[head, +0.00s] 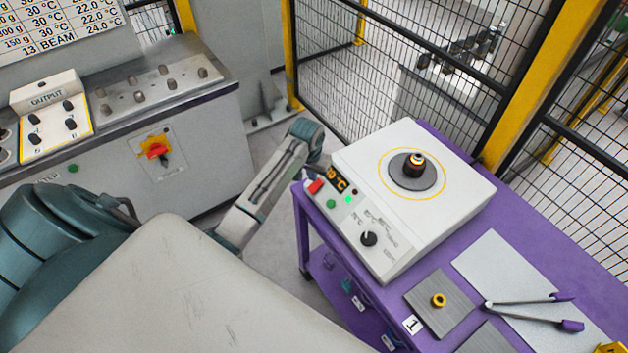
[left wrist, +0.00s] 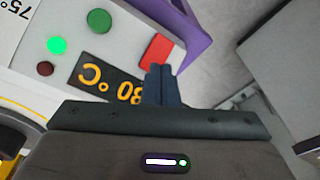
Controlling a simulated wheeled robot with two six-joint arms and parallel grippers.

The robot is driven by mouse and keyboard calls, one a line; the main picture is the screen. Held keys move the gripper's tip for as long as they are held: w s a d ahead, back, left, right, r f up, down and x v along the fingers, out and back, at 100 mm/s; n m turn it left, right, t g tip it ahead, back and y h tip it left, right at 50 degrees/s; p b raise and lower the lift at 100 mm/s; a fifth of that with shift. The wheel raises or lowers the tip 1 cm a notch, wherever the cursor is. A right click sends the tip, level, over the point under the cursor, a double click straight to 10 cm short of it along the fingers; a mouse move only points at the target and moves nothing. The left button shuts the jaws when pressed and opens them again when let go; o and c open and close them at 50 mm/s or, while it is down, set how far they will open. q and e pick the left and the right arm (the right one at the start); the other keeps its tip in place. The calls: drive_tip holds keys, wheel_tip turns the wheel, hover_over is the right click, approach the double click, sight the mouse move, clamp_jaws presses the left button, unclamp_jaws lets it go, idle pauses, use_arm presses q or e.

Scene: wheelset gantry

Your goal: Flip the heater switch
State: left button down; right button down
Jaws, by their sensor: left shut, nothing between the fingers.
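The heater (head: 440,240) is a white box with a dark round plate on top, standing on the purple table. Its red switch (head: 316,187) is at the left end of the sloped front panel, beside an amber display (head: 337,178). The switch shows in the left wrist view (left wrist: 157,49), right at the tips of my left gripper (left wrist: 159,70). The fingers are shut together and empty; I cannot tell whether they touch the switch. In the head view my left gripper (head: 318,170) is small, just behind the panel's left end. My right gripper is out of view.
The panel also has a lit green lamp (head: 348,199), a green button (head: 331,204) and a black knob (head: 369,239). Tongs (head: 530,301) and a plate with a brass ring (head: 439,300) lie on the table. Mesh fencing (head: 400,60) stands behind; a grey console (head: 110,150) is at left.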

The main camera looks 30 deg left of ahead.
sight(313, 187)
use_arm(q)
drive_tip(key=shift+s+f+b, duration=0.1)
drive_tip(key=shift+f+b, duration=0.5)
drive_tip(key=shift+f, duration=1.05)
idle(0.9)
drive_tip(key=shift+r, duration=0.1)
drive_tip(key=shift+r+p, duration=0.95)
drive_tip(key=shift+p, duration=0.1)
drive_tip(key=shift+r, duration=2.45)
